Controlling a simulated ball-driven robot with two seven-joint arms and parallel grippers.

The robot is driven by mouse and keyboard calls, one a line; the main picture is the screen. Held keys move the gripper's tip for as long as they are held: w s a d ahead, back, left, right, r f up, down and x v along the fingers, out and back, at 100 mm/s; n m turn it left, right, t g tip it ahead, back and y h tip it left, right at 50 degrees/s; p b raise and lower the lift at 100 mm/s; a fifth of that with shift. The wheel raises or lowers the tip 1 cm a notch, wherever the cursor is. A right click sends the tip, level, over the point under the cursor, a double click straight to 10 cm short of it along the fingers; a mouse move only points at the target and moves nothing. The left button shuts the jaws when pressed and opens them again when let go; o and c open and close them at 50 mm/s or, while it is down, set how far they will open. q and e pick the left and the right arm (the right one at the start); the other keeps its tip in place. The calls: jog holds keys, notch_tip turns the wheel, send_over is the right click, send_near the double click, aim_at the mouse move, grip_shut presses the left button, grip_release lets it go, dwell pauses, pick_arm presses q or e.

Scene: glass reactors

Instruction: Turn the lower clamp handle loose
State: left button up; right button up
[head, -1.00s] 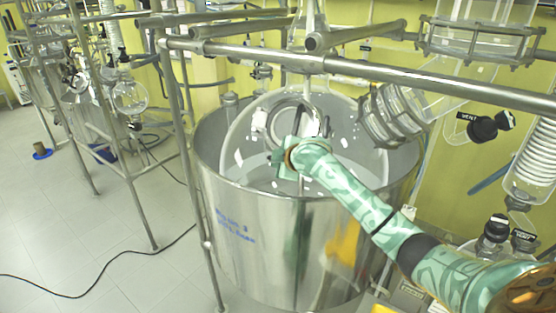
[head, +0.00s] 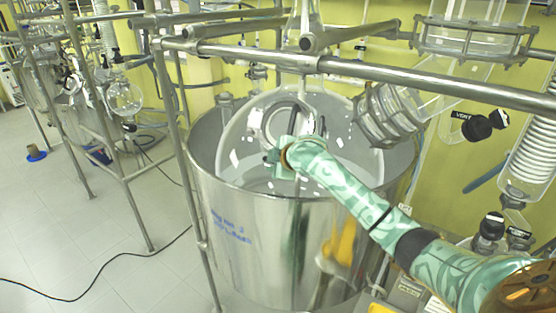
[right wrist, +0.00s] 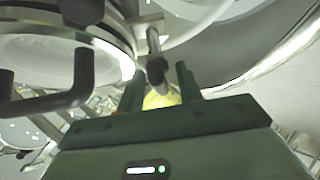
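My right arm comes in from the right in the head view, and its gripper (head: 276,158) is at the round glass reactor's metal ring (head: 268,122), above the steel vessel. In the right wrist view my right gripper (right wrist: 160,78) has its two dark fingers apart. A dark-tipped handle (right wrist: 156,72) on a metal stem shows in line with the gap between them; I cannot tell whether a finger touches it. A bent black handle (right wrist: 80,80) is to the left, beside the ring-shaped flange (right wrist: 112,58). I cannot tell which is the lower clamp handle. My left gripper is not in view.
The large steel vessel (head: 225,210) surrounds the glass reactor. Metal frame bars (head: 400,75) cross above and in front of it. A glass flange assembly (head: 385,115) hangs to the right. The floor at left is open, with a black cable (head: 100,285).

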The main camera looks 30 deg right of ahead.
jog(key=b+v, duration=0.1)
jog(key=v, duration=1.5)
jog(key=s+a+f+m+g+h, duration=0.1)
jog(key=s+a+f, duration=0.4)
jog(key=f, duration=0.5)
jog(key=s+a+f+m+g+h, duration=0.1)
jog(key=s+a+f+m, duration=0.15)
jog(key=s+f, duration=0.55)
jog(key=s+f+m+g+h, duration=0.2)
jog(key=s+f, duration=0.3)
jog(key=s, duration=0.4)
jog(key=s+a+f+g+y+b, duration=0.2)
jog(key=f+b, duration=0.6)
jog(key=f, duration=1.2)
jog(key=s+a+f+g+y+b, duration=0.2)
jog(key=f+b, duration=0.6)
jog(key=f, duration=1.3)
jog(key=s+f+m+g+b, duration=0.1)
jog(key=s+f+b, duration=0.3)
jog(key=s+f, duration=0.3)
jog(key=s+f+m+b, duration=0.1)
jog(key=s+f+b, duration=0.4)
jog(key=f, duration=0.8)
jog(key=s+f+m+g+b, duration=0.1)
jog(key=s+f+b, duration=0.4)
jog(key=s+f, duration=0.3)
notch_tip(320, 180, down, 3)
jog(key=shift+s+a+f+g+y, duration=0.1)
jog(key=shift+s+a+g+y, duration=0.2)
jog(key=shift+s+a, duration=0.05)
